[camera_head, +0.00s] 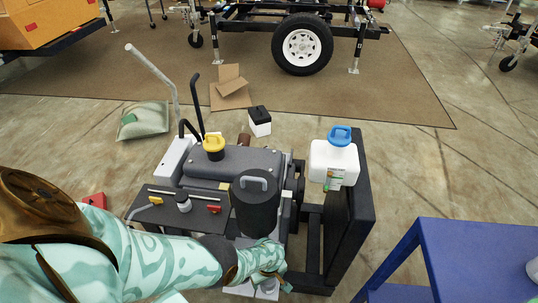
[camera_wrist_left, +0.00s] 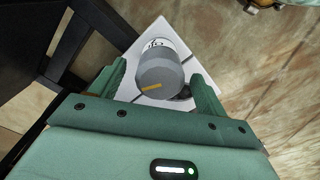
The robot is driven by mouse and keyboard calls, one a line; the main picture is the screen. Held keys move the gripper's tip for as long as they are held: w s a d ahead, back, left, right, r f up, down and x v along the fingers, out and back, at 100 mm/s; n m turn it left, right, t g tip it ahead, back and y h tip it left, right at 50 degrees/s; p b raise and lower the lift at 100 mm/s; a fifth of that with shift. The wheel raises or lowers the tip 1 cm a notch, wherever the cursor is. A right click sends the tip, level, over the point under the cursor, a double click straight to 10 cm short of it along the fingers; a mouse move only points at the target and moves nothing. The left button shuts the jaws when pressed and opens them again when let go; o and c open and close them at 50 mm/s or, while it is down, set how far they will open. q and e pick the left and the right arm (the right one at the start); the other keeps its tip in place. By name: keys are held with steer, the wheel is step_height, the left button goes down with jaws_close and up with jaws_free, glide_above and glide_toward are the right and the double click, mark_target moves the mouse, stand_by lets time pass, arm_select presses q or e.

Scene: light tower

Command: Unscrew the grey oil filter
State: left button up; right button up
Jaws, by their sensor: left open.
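The grey oil filter (camera_wrist_left: 160,77) is a grey cylinder with a short yellow mark, seen in the left wrist view against a white plate (camera_wrist_left: 150,38). My left gripper (camera_wrist_left: 161,90) is open, with one green finger on each side of the filter. Whether the fingers touch it I cannot tell. In the head view my left gripper (camera_head: 266,264) is low in front of the engine unit (camera_head: 225,163), below the dark cylinder with a grey handle (camera_head: 255,203). There the filter is mostly hidden by the gripper. My right gripper is not in view.
A black frame (camera_head: 350,215) carrying a white jug with a blue cap (camera_head: 333,160) stands right of the engine. A blue table (camera_head: 465,240) is at the lower right. A yellow cap (camera_head: 214,142) tops the engine.

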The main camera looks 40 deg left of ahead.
arm_select(q)
steer(key=m, duration=2)
steer(key=shift+c, duration=0.2)
steer(key=c, duration=1.2)
steer(key=n, duration=0.5)
